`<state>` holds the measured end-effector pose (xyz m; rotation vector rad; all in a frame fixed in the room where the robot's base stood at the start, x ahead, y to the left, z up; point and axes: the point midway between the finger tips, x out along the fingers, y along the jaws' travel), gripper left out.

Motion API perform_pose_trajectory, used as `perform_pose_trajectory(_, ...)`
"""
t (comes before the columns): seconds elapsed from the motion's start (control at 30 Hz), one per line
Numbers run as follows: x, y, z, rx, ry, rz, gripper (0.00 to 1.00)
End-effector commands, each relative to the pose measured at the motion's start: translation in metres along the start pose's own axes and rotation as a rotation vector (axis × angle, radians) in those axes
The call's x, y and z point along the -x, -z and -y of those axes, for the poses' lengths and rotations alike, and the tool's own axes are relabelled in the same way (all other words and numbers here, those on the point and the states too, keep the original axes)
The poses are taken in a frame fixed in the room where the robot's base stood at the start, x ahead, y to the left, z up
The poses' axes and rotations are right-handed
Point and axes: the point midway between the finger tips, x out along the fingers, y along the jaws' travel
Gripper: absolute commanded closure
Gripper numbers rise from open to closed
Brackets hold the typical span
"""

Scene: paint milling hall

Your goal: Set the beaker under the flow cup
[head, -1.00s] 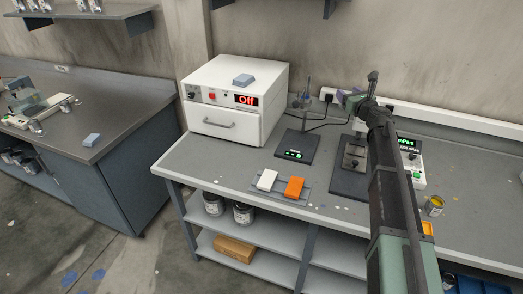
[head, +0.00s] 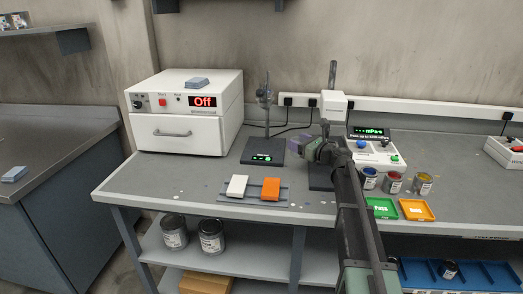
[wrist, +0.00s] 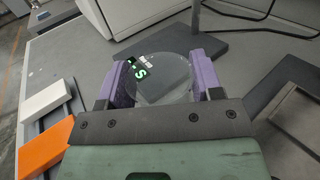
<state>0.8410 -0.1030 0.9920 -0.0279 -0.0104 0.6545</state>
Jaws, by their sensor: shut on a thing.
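The beaker (wrist: 168,85) is a clear round vessel in the wrist view. My gripper (wrist: 165,80) is shut on it, with a purple pad on each side. In the head view my gripper (head: 316,148) is above the bench, right of the flow cup stand. The beaker is too small and clear to make out there. The flow cup (head: 265,97) is on a thin rod stand above a dark base (head: 262,153) with a green display. The base lies beyond the beaker in the wrist view, and its green digits show through the glass.
A white oven (head: 185,112) reading Off stands left. White (head: 237,186) and orange (head: 270,189) blocks lie in front on a grey rack. A viscometer (head: 333,108) stands behind my arm. Paint cans (head: 395,183) and green (head: 381,208) and orange (head: 416,210) trays are right.

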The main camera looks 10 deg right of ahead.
Motion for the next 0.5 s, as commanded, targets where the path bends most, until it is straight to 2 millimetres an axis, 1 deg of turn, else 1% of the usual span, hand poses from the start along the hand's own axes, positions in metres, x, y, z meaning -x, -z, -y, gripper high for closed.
perform_pose_trajectory(0.03, -0.015, -0.001, 0.001, 0.000, -0.004, 0.000, 0.67)
perform_pose_trajectory(0.07, -0.024, -0.001, 0.002, 0.000, -0.004, 0.000, 0.67)
perform_pose_trajectory(0.2, -0.075, -0.001, 0.002, 0.000, -0.005, 0.000, 0.67)
perform_pose_trajectory(0.3, -0.108, 0.000, 0.002, 0.000, -0.004, 0.000, 0.67)
perform_pose_trajectory(0.4, -0.132, 0.000, 0.001, 0.000, -0.002, 0.000, 0.67)
perform_pose_trajectory(0.5, -0.142, 0.000, 0.001, 0.000, 0.000, 0.000, 0.67)
